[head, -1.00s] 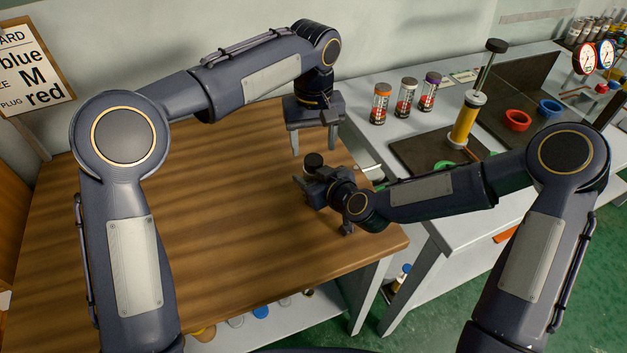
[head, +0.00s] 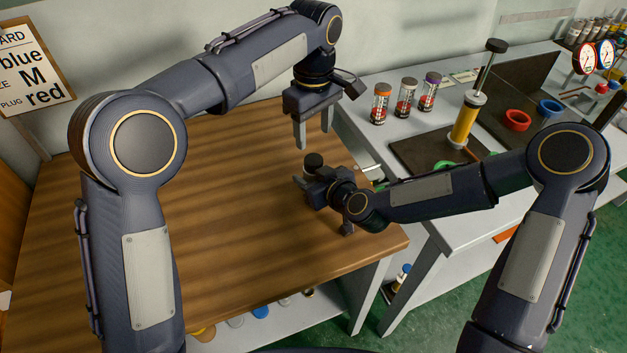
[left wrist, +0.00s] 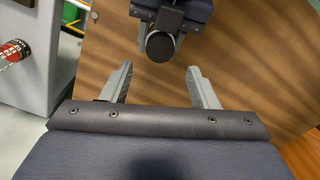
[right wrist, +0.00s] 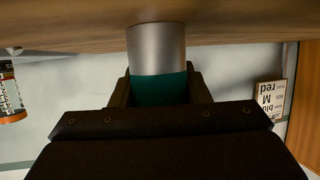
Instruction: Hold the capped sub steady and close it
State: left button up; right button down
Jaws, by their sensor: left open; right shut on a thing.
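The capped sub shows its round black cap (head: 313,160) in the head view, above my right gripper (head: 306,184). In the right wrist view the sub (right wrist: 157,47) is a silver cylinder with a teal section between my fingers; its silver end is at the wooden table. My right gripper is shut on it. My left gripper (head: 314,144) is open and empty, fingers pointing down, above the cap. In the left wrist view the cap (left wrist: 160,46) lies ahead of the open fingertips, roughly centred between them and apart from them. The sub's body is mostly hidden in the head view.
The wooden table (head: 230,240) is otherwise clear. On the grey bench to the right stand several small cans (head: 405,98), a yellow pump-like cylinder (head: 465,120), a red ring (head: 517,120) and a blue ring (head: 550,108). A sign (head: 32,65) reads "blue", "M", "red".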

aim_at(313, 159)
pick_arm(q)
jog(key=shift+f, duration=4)
jog(key=shift+c, duration=0.4)
jog(key=c, duration=0.9)
jog(key=m, duration=0.6)
jog(key=shift+m, duration=0.3)
jog(key=o, duration=1.1)
